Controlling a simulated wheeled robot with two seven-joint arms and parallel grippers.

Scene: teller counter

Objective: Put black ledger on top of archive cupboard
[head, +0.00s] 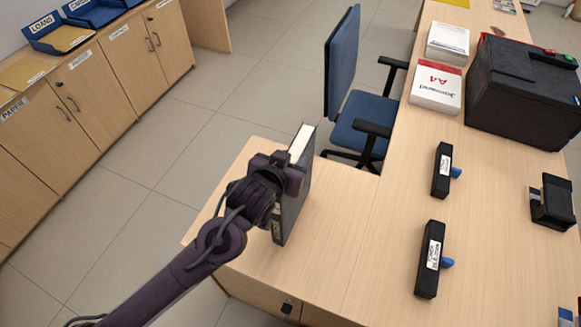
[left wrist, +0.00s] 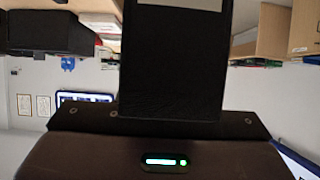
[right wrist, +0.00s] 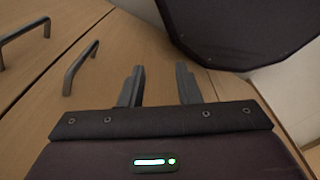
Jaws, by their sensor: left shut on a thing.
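The black ledger (head: 293,203), with white page edges at its top, is upright in my left gripper (head: 283,175). It stands at or just over the near left part of the desk; I cannot tell whether it touches. In the left wrist view the dark ledger (left wrist: 175,65) fills the space ahead and hides the fingertips. The low wooden cupboards (head: 75,115) stand along the wall at the left; their door labels are too small to read surely, so I cannot tell which is the archive cupboard. My right gripper (right wrist: 159,85) is open and empty, facing wooden doors with handles.
Blue trays (head: 58,35) and yellow folders (head: 24,73) lie on the cupboard tops. A blue chair (head: 355,115) stands behind the desk (head: 345,235). The desk also bears paper packs (head: 436,88), a black machine (head: 522,95) and black stampers (head: 430,260). Tiled floor between is clear.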

